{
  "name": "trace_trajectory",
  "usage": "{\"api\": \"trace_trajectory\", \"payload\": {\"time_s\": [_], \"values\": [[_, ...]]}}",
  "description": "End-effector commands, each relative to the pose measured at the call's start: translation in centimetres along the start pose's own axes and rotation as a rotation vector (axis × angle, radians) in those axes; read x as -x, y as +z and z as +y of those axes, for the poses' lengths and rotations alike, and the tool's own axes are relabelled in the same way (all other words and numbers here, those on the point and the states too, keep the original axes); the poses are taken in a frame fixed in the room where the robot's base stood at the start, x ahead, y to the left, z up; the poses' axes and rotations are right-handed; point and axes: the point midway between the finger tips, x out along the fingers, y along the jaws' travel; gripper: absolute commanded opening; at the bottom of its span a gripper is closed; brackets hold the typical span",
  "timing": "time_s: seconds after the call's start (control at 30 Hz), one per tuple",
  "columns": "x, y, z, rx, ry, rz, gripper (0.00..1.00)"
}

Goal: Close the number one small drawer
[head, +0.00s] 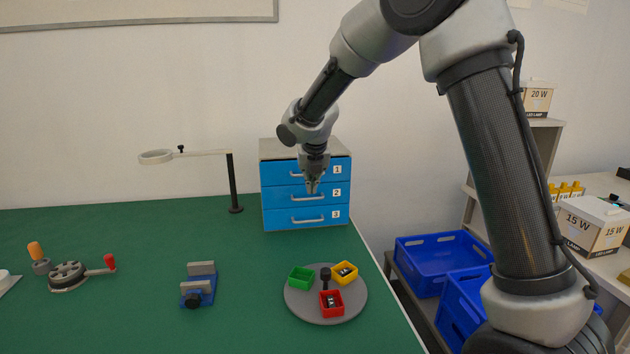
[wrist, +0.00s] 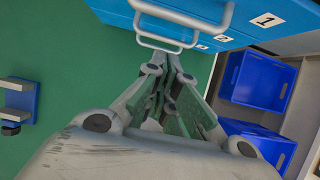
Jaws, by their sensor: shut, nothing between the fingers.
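A cabinet with a grey top (head: 290,148) and three blue drawers stands at the back of the green table. The number one drawer (head: 275,173) is the top one, with a white "1" label and a pale bar handle. Its front also shows in the wrist view (wrist: 240,18). I cannot tell how far, if at all, it stands out from the drawers below. My gripper (head: 312,188) points down, shut and empty, in front of the drawer fronts and covers part of them. In the wrist view its fingertips (wrist: 166,66) are close to the handles; contact is unclear.
Drawers two (head: 280,196) and three (head: 280,219) sit below. A lamp-like ring stand (head: 233,185) is left of the cabinet. A round grey tray (head: 347,305) with coloured boxes is in front. Blue crates (head: 440,250) stand right of the table. The table between is clear.

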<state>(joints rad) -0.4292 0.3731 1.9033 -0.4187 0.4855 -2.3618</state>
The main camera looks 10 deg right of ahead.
Motion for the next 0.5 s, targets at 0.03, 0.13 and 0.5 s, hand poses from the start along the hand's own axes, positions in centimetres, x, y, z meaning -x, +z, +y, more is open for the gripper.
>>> {"api": "trace_trajectory", "payload": {"time_s": [0.03, 0.13, 0.5], "values": [[-0.1, -0.3, 0.3, 0.0, -0.001, 0.003, 0.0], [1.3, -0.2, 0.4, -0.002, 0.0, -0.001, 0.0], [7.3, -0.3, 0.3, -0.001, 0.0, 0.001, 0.0]]}}
